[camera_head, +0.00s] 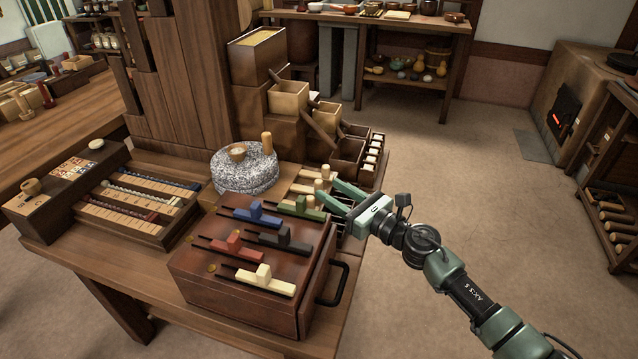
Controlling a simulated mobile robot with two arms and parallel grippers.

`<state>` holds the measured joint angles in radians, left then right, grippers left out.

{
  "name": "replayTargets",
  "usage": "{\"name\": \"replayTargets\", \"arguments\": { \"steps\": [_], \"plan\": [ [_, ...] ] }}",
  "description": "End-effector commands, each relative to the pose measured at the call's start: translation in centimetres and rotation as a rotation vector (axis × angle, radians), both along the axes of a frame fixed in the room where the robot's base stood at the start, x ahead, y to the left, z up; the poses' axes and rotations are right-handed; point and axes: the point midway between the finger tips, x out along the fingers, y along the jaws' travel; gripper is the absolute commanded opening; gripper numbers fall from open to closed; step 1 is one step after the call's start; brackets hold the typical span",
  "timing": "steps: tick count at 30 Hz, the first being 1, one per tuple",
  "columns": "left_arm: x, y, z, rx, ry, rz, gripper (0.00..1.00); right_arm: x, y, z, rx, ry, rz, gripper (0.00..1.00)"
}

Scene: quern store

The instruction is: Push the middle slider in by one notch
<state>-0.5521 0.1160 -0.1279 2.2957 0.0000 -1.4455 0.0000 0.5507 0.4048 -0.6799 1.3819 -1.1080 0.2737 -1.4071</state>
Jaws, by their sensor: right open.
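A reddish-brown wooden slider box (200,284) stands on the front of the table. Its sloping top carries a green slider (301,207), a blue slider (256,213), a dark grey slider (284,238), a red slider (238,246) and a cream slider (264,280), each along a dark slot. The dark grey one lies third in order from the far side. My right gripper (327,191) is open and empty, just beyond the box's far right corner, near the green slider. It appears apart from every slider. My left gripper is out of view.
A speckled quern stone (243,171) sits behind the box, with small pegs and boxes by my fingers. A tray of coloured rods (140,205) lies to the left. A black handle (334,284) juts from the box's right side. The floor (480,200) to the right is clear.

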Motion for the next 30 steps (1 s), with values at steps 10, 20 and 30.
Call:
{"name": "replayTargets", "arguments": {
  "steps": [10,20,30],
  "plan": [
    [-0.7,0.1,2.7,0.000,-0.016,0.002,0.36,3.4,3.4,0.0,0.005,0.002,-0.002,0.41],
    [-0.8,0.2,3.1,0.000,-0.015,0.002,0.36,3.7,3.7,0.0,0.004,0.003,-0.003,0.41],
    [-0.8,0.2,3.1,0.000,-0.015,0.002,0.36,3.7,3.6,0.0,0.005,0.002,-0.003,0.00]
  ]
}}
